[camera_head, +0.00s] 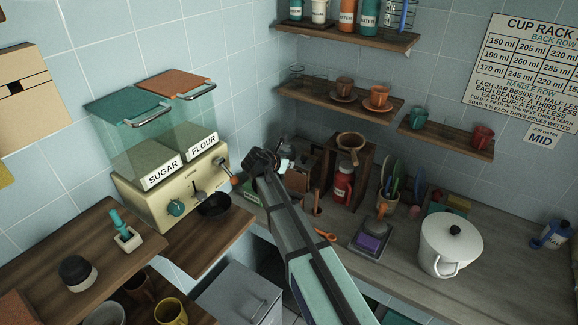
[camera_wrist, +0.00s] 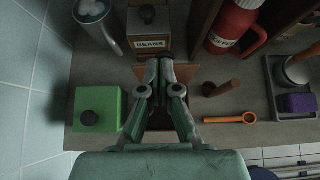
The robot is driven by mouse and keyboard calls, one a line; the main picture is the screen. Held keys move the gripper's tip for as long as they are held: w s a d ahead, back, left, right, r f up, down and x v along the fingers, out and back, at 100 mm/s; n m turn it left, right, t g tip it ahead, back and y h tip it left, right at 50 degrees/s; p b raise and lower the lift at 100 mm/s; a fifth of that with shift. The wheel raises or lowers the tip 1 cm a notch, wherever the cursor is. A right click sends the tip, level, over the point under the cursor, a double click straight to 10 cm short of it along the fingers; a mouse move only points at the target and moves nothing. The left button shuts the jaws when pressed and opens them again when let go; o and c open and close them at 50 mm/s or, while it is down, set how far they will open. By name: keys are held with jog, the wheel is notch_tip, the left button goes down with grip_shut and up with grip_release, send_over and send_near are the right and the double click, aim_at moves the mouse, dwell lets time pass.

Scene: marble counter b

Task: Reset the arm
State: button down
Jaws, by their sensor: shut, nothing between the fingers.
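My gripper (camera_wrist: 160,70) is shut and empty in the wrist view. Its two fingertips meet in front of a brown, box-like thing, below a container labelled BEANS (camera_wrist: 150,44). I cannot tell whether the tips touch anything. In the head view my arm reaches from the bottom middle up to the back corner of the counter, near the sugar and flour dispenser (camera_head: 160,195). My fingers are mostly hidden there behind my wrist.
In the wrist view, a green box (camera_wrist: 98,110) stands left and an orange spoon (camera_wrist: 230,119) lies right. A red coffee flask (camera_head: 343,184), a white lidded pot (camera_head: 450,245), and wall shelves with cups (camera_head: 345,102) are around. Grey counter (camera_head: 510,275) at right is mostly clear.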

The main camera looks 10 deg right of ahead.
notch_tip(320, 180, up, 5)
jog(key=s+f+m+g+y+b, duration=0.2)
jog(key=s+f+m+g, duration=0.2)
jog(key=s+f+m, duration=1.05)
jog(key=s+f+m+g+y+b, duration=0.25)
jog(key=s+f+m, duration=0.35)
jog(key=s+f, duration=1)
jog(key=s+d+f+m+g+y+b, duration=0.1)
jog(key=s+d+f+m+g+b, duration=0.1)
jog(key=s+f, duration=1)
jog(key=s+d+f+m+g+y+b, duration=0.1)
jog(key=s+f+m+g+b, duration=0.3)
jog(key=s+f, duration=0.8)
jog(key=s+d+m+g, duration=0.1)
jog(key=s+g, duration=0.1)
jog(key=s, duration=0.6)
jog(key=shift+s+f+y, duration=0.35)
jog(key=shift+f, duration=0.05)
